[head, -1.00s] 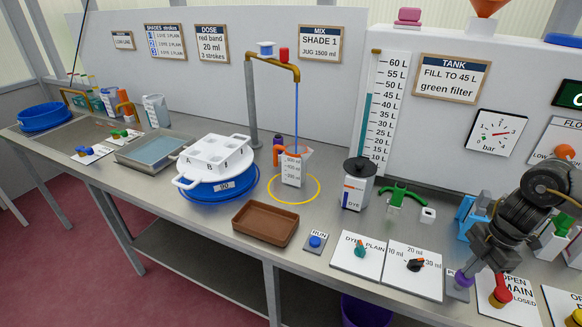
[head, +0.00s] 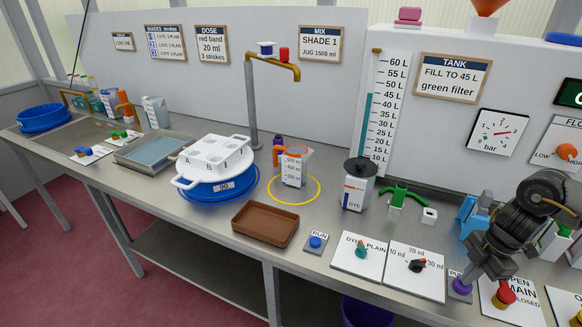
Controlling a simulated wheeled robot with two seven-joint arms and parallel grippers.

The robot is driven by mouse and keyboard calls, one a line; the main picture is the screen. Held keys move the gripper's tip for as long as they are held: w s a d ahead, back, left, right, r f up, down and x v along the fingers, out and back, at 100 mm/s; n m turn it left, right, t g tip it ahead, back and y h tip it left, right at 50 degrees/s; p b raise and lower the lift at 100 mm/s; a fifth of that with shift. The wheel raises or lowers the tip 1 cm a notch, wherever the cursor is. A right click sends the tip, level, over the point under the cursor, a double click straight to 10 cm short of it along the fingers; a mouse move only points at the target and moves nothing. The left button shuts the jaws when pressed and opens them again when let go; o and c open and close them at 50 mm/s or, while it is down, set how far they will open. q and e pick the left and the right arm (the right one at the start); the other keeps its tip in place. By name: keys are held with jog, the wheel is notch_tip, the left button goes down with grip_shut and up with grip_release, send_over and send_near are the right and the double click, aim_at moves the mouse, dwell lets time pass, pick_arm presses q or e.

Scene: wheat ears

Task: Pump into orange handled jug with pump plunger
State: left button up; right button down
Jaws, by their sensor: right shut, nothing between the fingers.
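The clear jug with an orange handle (head: 292,167) stands upright inside a yellow ring on the bench, below the brass spout (head: 272,66). No stream shows from the spout. The purple knob of the pump plunger (head: 461,285) is at the lower right, its label partly hidden. My right gripper (head: 473,274) is shut and empty just above the knob, pointing down; whether it touches the knob I cannot tell. My left gripper is not in view.
A red valve handle (head: 504,293) is close right of the gripper. A dye-plain selector (head: 361,249) and a dose dial (head: 418,265) lie to its left. A dye canister (head: 356,188), a brown tray (head: 265,225) and a white holder (head: 215,154) occupy the bench.

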jog(key=shift+r, duration=0.1)
jog(key=shift+r+p, duration=2.55)
jog(key=shift+p, duration=0.05)
jog(key=shift+r+p, duration=0.55)
notch_tip(320, 180, up, 5)
jog(key=p, duration=0.5)
jog(key=shift+p, duration=0.3)
